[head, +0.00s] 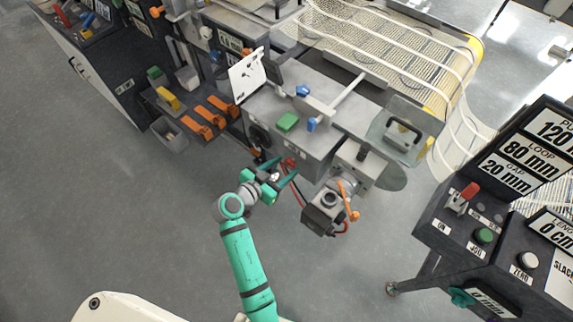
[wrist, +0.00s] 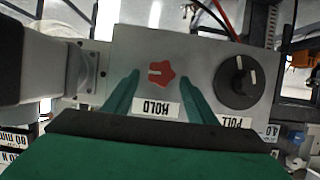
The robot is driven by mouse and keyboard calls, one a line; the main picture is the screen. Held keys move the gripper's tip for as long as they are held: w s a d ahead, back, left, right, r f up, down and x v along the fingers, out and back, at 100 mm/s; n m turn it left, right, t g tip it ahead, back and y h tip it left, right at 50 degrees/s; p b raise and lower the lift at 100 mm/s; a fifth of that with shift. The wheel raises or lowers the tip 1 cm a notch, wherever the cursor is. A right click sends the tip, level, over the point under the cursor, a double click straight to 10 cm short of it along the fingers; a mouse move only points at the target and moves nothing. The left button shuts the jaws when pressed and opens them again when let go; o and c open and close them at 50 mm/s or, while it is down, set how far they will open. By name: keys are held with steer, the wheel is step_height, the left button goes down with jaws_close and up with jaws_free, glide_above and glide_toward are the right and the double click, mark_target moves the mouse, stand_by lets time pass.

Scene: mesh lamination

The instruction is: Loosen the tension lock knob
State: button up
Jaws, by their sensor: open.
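A small red star-shaped knob (wrist: 162,75) with a pale pointer mark sits on a grey panel (wrist: 200,50) in the wrist view. A label reading HOLD, upside down, is beside it; I take this as the tension lock knob. My gripper (head: 282,168) is open in front of the grey machine housing in the head view. In the wrist view, its green fingertips (wrist: 160,78) appear on either side of the red knob, with gaps on both sides. Whether they reach its depth is unclear. I cannot make out the knob clearly in the head view.
A round black knob (wrist: 236,80), labelled PULL, sits right of the red knob on the same panel. A motor-like unit (head: 328,205) with an orange lever and cables hangs right of my gripper. A control console (head: 490,220) stands at right. Floor at left is open.

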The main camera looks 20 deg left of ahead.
steer(key=shift+x, duration=1.05)
steer(key=shift+a, duration=0.15)
steer(key=shift+s, duration=0.1)
steer(key=c, duration=1.1)
